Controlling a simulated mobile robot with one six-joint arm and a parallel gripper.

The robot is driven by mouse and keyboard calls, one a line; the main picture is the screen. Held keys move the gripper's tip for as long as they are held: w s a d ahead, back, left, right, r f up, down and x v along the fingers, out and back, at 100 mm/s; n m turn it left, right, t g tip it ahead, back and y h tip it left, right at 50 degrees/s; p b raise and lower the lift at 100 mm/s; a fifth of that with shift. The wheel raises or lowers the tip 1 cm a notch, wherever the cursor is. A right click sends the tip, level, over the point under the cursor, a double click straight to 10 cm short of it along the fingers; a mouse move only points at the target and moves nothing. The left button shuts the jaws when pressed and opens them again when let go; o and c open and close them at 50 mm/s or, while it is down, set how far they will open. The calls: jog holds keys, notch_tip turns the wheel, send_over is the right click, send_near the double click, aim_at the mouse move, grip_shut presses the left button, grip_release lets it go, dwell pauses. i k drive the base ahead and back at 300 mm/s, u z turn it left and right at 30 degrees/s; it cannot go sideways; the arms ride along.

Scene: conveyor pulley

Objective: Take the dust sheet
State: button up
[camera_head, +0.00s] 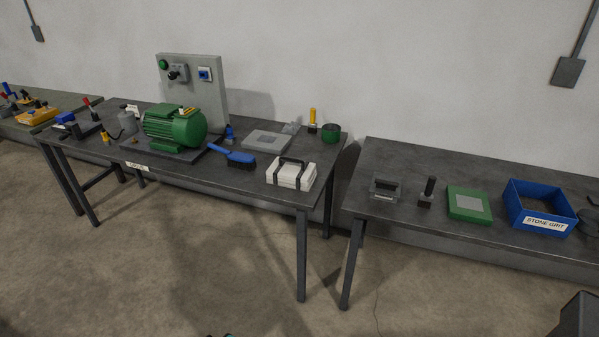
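A white folded bundle (284,181) with dark straps and a dark handle on top lies at the front right corner of the middle table. It looks like the dust sheet, though no label on it is readable. It lies flat, with its handle upward, and nothing covers it. My gripper does not show clearly. Only a small dark tip with a teal spot at the bottom edge and a dark block at the bottom right corner show, and I cannot tell what they are.
The right table (400,218) holds a blue bin (548,227) and a green block (469,218). A gap separates the tables. The front floor is clear.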

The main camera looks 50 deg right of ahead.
aim_at(290, 172)
jog(key=i, duration=1)
jog(key=z, duration=0.05)
